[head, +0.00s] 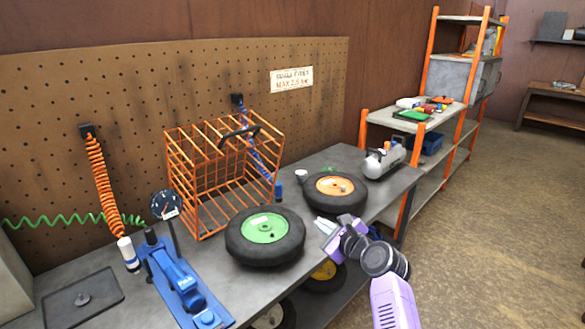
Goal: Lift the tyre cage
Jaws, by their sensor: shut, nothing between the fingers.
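The tyre cage (183,155) is an orange wire frame standing on the grey workbench against the pegboard. A black handle (238,135) shows on its upper part. The cage is tilted in the picture; I cannot tell whether its lid is raised. My gripper (321,225) is at the bench's front edge, to the right of the cage and apart from it. It is shut and empty, beside the tyre with the green hub (264,229). The tyre with the orange hub (335,186) lies just behind my gripper.
A blue tool with a gauge (177,276) stands at the front left. Coiled hoses (103,185) hang on the pegboard (120,90). A silver compressor (383,160) sits at the bench's right end. Shelving (420,125) stands beyond. The floor (490,230) at right is clear.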

